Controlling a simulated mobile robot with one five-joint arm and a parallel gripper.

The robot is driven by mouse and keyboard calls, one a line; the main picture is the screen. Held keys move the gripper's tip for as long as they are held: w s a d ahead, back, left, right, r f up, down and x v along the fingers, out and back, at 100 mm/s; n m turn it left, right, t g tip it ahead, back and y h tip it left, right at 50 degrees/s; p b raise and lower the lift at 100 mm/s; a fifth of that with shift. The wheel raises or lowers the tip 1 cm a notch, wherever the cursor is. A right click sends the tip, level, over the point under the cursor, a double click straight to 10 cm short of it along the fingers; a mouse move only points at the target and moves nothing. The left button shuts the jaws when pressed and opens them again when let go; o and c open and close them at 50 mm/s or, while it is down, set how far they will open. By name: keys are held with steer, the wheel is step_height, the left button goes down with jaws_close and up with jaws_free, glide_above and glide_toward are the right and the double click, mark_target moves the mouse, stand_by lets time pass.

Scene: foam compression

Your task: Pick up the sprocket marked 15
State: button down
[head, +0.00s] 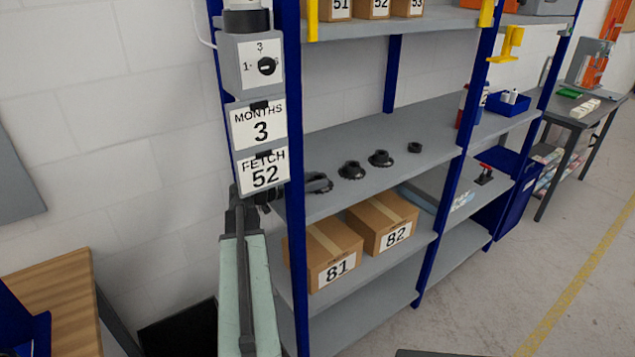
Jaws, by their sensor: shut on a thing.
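Several small black sprocket-like parts are on the middle grey shelf. Two flanged ones (351,170) (380,158) and a smaller ring (414,147) stand in a row, apart from each other. Another dark part (322,184) is at the left end of the row, close to the blue post. My gripper (308,185) reaches in from the left, partly hidden behind the post, and is shut on this dark part. No number 15 can be read on any part, and I cannot tell whether the held part is clear of the shelf.
The blue post (293,120) carries signs reading "MONTHS 3" (259,125) and "FETCH 52" (263,171). Boxes 81 (325,252) and 82 (384,225) sit on the shelf below. Boxes 51, 52 and 53 are above. The middle shelf (400,185) is bare in front of the parts.

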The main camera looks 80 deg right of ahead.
steer(key=shift+r+p, duration=0.6)
steer(key=shift+r, duration=0.15)
steer(key=shift+w+a+r, duration=0.15)
steer(key=shift+w+a, duration=0.05)
steer(key=f+v, duration=0.2)
steer(key=v, duration=1.3)
steer(key=f+v, duration=0.3)
steer(key=v, duration=1.3)
steer(key=shift+w+a, duration=0.3)
